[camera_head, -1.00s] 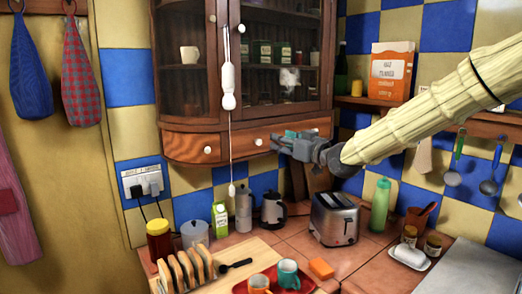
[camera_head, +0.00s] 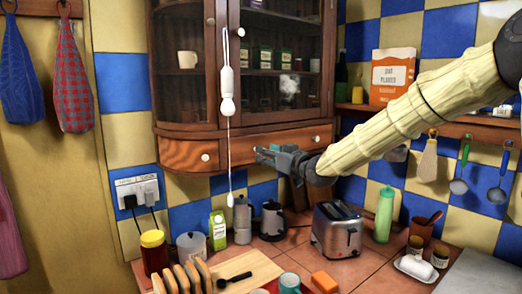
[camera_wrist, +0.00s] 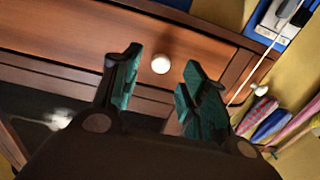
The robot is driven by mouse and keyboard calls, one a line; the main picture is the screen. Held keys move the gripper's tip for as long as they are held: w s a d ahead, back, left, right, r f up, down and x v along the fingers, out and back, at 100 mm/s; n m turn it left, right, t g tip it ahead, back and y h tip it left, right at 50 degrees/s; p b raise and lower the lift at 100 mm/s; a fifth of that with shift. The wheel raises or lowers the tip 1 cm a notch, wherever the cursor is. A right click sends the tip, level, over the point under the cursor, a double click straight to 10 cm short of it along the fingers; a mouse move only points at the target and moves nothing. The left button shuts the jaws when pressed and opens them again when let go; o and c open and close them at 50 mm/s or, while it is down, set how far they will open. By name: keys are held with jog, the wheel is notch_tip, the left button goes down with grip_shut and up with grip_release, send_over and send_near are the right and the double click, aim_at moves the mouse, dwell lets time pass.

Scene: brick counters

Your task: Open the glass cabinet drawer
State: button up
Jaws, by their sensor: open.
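The wooden glass cabinet (camera_head: 273,112) hangs on the tiled wall, with drawers along its bottom. The front drawer (camera_head: 289,140) looks shut and has a white round knob, which shows in the wrist view (camera_wrist: 160,64). A curved side drawer (camera_head: 185,155) with its own white knob (camera_head: 205,157) is at the left.
A white pull cord (camera_head: 229,150) hangs in front of the cabinet, left of my gripper. Below, the counter holds a toaster (camera_head: 337,230), a kettle (camera_head: 272,219), a green bottle (camera_head: 383,214) and a carton (camera_head: 218,230).

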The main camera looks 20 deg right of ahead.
jog(key=shift+p+x, duration=0.4)
jog(key=shift+x, duration=1.75)
grip_shut()
